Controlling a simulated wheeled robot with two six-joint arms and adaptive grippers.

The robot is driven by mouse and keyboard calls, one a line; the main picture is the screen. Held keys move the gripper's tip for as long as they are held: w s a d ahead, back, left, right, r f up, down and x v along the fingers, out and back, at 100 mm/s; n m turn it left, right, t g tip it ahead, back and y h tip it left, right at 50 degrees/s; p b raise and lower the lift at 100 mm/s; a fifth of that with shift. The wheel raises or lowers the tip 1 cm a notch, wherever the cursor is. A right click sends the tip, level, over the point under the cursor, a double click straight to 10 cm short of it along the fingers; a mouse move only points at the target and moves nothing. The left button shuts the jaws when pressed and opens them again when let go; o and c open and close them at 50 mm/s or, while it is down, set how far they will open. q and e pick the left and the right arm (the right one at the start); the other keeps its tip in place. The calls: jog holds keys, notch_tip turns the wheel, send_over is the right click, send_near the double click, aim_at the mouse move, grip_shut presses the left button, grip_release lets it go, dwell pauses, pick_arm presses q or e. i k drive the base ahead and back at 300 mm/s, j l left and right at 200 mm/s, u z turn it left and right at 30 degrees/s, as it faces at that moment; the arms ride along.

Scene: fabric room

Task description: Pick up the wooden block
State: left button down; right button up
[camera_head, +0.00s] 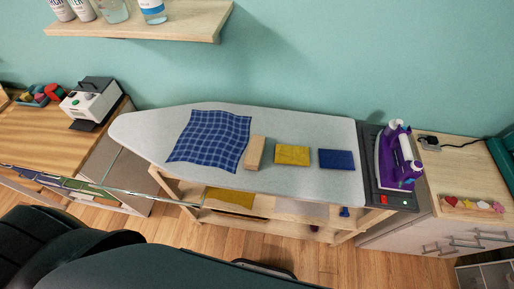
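The wooden block (255,153) is a pale tan, upright-looking rectangular piece on the grey ironing board (340,192). It lies just right of the blue checked cloth (212,138), at or very near its right edge; I cannot tell if they touch. A yellow folded cloth (292,155) and a dark blue folded cloth (336,159) lie to its right. Neither of my grippers shows in the head view.
A purple iron (398,160) stands on a dark pad at the board's right end. A wooden shelf (190,22) with bottles hangs above. A white machine (90,102) is on the left wooden counter (50,125). The board's left tip is bare.

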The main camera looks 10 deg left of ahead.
aim_at(252, 162)
jog(key=k+j, duration=0.1)
jog(key=j, duration=0.35)
jog(key=k+j, duration=0.1)
jog(key=j, duration=0.3)
jog(key=k+j, duration=0.1)
jog(key=j, duration=0.35)
jog(key=k+j, duration=0.1)
jog(key=j, duration=0.75)
jog(key=k, duration=0.05)
